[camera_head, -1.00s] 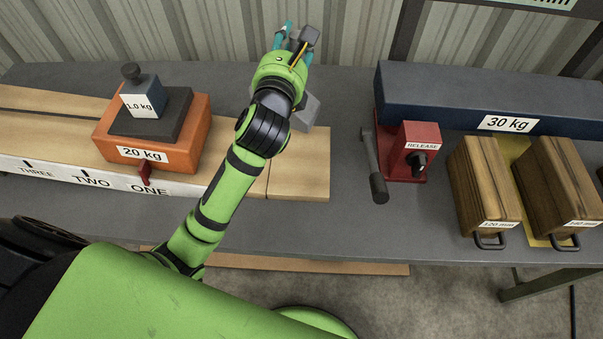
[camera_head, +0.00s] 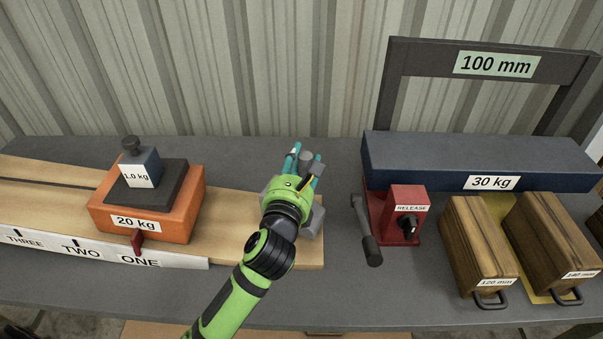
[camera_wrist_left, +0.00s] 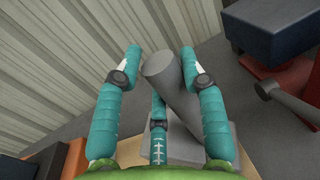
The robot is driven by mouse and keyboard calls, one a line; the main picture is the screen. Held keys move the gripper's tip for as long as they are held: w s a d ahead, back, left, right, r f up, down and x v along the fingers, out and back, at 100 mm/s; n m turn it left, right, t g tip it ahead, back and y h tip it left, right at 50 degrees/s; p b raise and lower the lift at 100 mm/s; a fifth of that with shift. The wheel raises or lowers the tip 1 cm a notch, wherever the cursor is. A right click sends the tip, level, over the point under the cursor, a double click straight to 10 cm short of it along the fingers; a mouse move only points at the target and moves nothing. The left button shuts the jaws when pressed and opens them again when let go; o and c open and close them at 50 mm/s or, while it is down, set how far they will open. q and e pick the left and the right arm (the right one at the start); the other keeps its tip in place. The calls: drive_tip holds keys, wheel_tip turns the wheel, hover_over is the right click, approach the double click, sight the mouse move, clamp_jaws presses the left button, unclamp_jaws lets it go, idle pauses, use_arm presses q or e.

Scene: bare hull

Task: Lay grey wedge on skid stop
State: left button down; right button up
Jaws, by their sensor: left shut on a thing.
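My left gripper (camera_head: 305,165) is shut on a grey piece with a thick round post, which I take to be the grey wedge (camera_head: 316,221). In the left wrist view the teal fingers (camera_wrist_left: 157,80) stand around the post (camera_wrist_left: 162,66). A grey block-like part (camera_wrist_left: 188,148) shows below, partly hidden by the fingers. The piece is over the right end of the wooden track (camera_head: 310,257); I cannot tell whether it touches the wood. I cannot make out a separate skid stop. My right gripper is not in view.
An orange 20 kg block (camera_head: 190,212) bearing a 1.0 kg weight (camera_head: 140,172) sits left on the track. A red release box (camera_head: 407,212) with a lever (camera_head: 368,240), a blue 30 kg beam (camera_head: 430,165) and wooden blocks (camera_head: 470,235) stand to the right. Corrugated wall is behind.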

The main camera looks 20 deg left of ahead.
use_arm(q)
wheel_tip(320, 180, down, 2)
drive_tip(key=shift+f, duration=0.1)
drive_tip(key=c, duration=0.7)
unclamp_jaws()
drive_tip(key=shift+f, duration=0.25)
drive_tip(key=shift+c, duration=0.2)
drive_tip(key=shift+s+r, duration=0.15)
drive_tip(key=s+b, duration=0.2)
drive_tip(key=s, duration=0.9)
drive_tip(key=shift+s+d+b, duration=0.35)
drive_tip(key=shift+s+d, duration=0.05)
drive_tip(key=shift+d, duration=0.05)
